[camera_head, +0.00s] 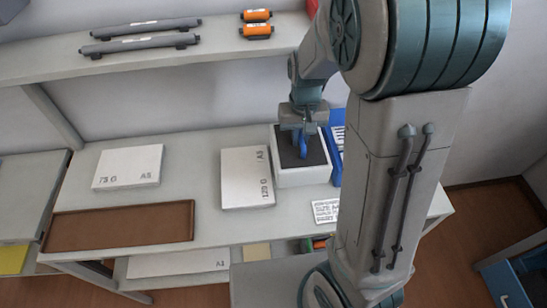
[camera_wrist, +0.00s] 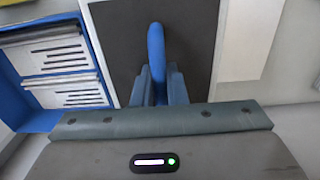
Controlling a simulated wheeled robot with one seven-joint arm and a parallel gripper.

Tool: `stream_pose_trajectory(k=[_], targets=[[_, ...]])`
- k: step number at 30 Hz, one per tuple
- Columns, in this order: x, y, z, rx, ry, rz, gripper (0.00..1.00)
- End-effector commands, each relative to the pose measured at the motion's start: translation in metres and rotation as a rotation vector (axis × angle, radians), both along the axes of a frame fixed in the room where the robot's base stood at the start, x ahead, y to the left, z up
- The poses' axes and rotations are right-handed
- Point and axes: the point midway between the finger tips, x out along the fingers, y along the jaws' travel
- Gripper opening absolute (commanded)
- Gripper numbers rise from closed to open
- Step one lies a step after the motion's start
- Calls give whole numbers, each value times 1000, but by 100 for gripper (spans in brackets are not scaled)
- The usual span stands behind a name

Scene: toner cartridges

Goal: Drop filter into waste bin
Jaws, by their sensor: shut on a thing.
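The filter (camera_head: 288,154) appears as a dark, flat square panel with a blue upright handle (camera_head: 303,143). It sits within the rim of a white box (camera_head: 302,178) on the table. My gripper (camera_head: 299,132) points down over the box and is shut on the blue handle. In the wrist view, the blue handle (camera_wrist: 156,50) rises between my gripper's fingers (camera_wrist: 158,82), with the dark panel (camera_wrist: 115,40) beyond. Whether the panel is lifted at all, I cannot tell. A blue container (camera_head: 512,277) on the floor at the lower right may be the waste bin; it is cut off by the frame.
A blue tray of papers (camera_head: 337,150) stands close right of the box. White paper packs (camera_head: 128,166) and (camera_head: 247,177) and a brown tray (camera_head: 120,226) lie to the left. A shelf above holds grey cartridges (camera_head: 140,42) and orange rolls (camera_head: 256,23).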

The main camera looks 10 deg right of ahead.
Motion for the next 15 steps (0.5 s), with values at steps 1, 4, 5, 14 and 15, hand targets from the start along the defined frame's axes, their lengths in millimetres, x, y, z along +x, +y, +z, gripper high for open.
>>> stream_pose_trajectory(k=[1,4,5,14,15], targets=[[-1,0,-11,-2,5,-1,0],[0,0,-26,-2,3,0,0],[0,0,-29,-1,2,0,0],[0,0,-63,-1,3,0,0],[0,0,-67,-1,2,0,0]])
